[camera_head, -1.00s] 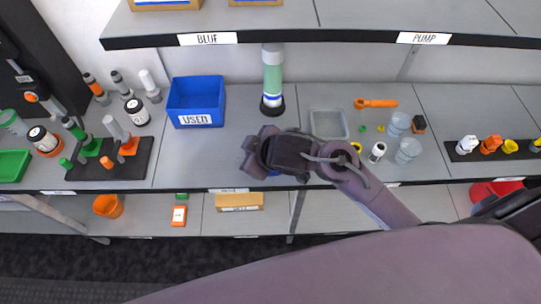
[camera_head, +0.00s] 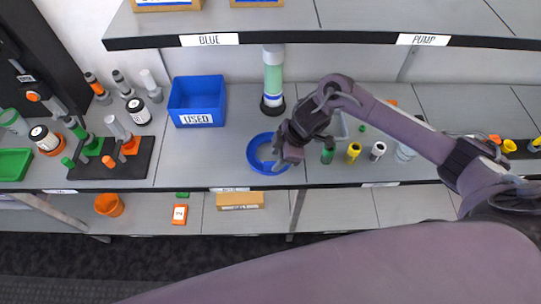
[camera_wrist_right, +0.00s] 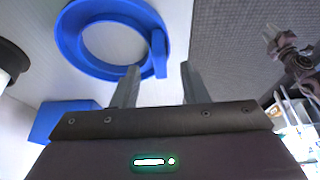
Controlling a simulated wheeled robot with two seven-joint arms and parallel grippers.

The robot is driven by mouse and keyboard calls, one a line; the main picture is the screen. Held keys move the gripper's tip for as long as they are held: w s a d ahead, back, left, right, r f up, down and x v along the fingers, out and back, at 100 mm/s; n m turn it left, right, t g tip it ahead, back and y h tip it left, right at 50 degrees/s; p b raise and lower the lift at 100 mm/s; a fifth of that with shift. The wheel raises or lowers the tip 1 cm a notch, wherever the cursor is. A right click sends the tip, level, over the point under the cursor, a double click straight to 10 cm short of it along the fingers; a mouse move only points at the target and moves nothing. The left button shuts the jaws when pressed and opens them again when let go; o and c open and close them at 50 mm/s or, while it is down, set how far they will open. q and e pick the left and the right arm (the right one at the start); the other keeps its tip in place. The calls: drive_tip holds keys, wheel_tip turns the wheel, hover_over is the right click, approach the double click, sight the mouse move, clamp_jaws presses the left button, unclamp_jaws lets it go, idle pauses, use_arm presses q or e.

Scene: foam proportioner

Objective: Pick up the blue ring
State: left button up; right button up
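The blue ring (camera_head: 252,157) lies on the shelf top near its front edge, to the right of and in front of the blue USED bin. My right gripper (camera_head: 280,164) is at the ring's right side and hides part of it. In the right wrist view the ring (camera_wrist_right: 69,42) lies ahead of my right gripper (camera_wrist_right: 159,70), with a small upright tab on its rim.
The blue USED bin (camera_head: 196,96) stands behind left. A green and white column (camera_head: 273,80) stands behind the ring. Small green, yellow (camera_head: 354,153) and white (camera_head: 377,151) parts stand right of my gripper. A black fixture board (camera_head: 137,161) is at left.

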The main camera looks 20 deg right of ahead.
sight(271, 163)
drive_tip(key=p+x, duration=0.1)
drive_tip(key=x, duration=0.3)
drive_tip(key=shift+w+a, duration=0.1)
drive_tip(key=shift+a, duration=0.15)
drive_tip(key=shift+c, duration=0.4)
clamp_jaws()
